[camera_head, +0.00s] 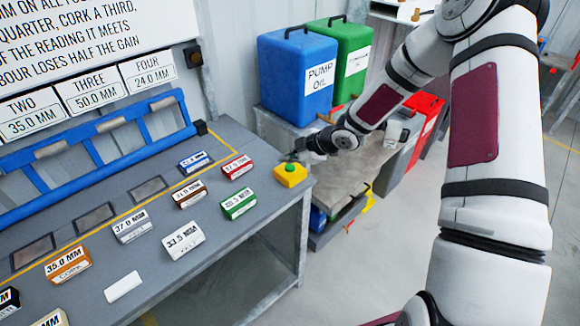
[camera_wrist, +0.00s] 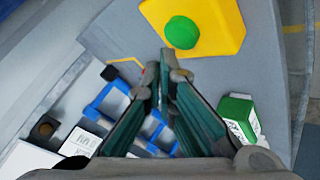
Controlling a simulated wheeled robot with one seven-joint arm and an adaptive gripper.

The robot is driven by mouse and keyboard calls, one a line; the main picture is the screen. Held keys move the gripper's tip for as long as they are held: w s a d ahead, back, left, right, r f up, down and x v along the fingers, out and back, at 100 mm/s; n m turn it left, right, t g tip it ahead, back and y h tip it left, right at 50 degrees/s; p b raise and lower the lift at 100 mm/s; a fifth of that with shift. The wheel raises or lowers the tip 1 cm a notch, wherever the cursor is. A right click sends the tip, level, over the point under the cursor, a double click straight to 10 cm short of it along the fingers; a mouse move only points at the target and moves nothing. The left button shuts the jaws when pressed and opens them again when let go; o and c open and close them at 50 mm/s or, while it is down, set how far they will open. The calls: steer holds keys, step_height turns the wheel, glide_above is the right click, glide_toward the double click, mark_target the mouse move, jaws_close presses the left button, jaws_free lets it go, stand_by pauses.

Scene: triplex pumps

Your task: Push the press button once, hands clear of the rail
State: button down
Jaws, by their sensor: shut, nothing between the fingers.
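The press button is a green dome (camera_head: 290,168) on a yellow box (camera_head: 291,178) at the right end of the grey bench. In the wrist view the green button (camera_wrist: 182,32) and its yellow box (camera_wrist: 222,20) are at the top, just beyond my fingertips. My gripper (camera_head: 296,154) is behind and slightly above the button in the head view. In the wrist view my gripper (camera_wrist: 168,72) has its fingertips together, with nothing between them. It appears apart from the button, but the exact gap is hard to tell. The blue rail (camera_head: 100,140) runs along the bench's back, left of my gripper.
Several labelled blocks stand on the bench, including a green one (camera_head: 238,203), a red one (camera_head: 237,167) and a white one (camera_head: 183,239). A blue pump oil container (camera_head: 298,75) and a green container (camera_head: 350,55) stand behind.

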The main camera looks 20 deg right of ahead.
steer(key=shift+f, duration=0.1)
stand_by(0.6)
steer(key=shift+f, duration=0.35)
